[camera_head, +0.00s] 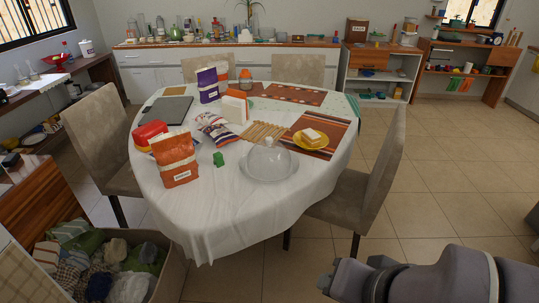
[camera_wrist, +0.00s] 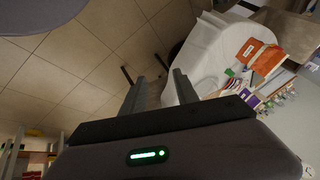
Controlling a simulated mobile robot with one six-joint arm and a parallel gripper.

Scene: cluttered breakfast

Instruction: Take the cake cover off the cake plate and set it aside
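The clear domed cake cover (camera_head: 268,157) sits near the front edge of the round white table. It stands over the cake plate (camera_head: 262,181), whose pale rim shows around its base. No cake can be made out under it. My gripper (camera_head: 333,278) is at the lower right, in front of the table and well away from the cover. In the wrist view my gripper (camera_wrist: 159,75) has its two fingers apart with nothing between them. It is tilted, with floor and the white tablecloth beyond. I cannot make out the cover in the wrist view.
A small green block (camera_head: 218,159), an orange bag (camera_head: 175,160) and a yellow plate (camera_head: 311,140) with food surround the cover. Chairs (camera_head: 372,180) ring the table. A basket of cloths (camera_head: 120,265) stands lower left. Bare tablecloth (camera_head: 215,205) lies front left of the cover.

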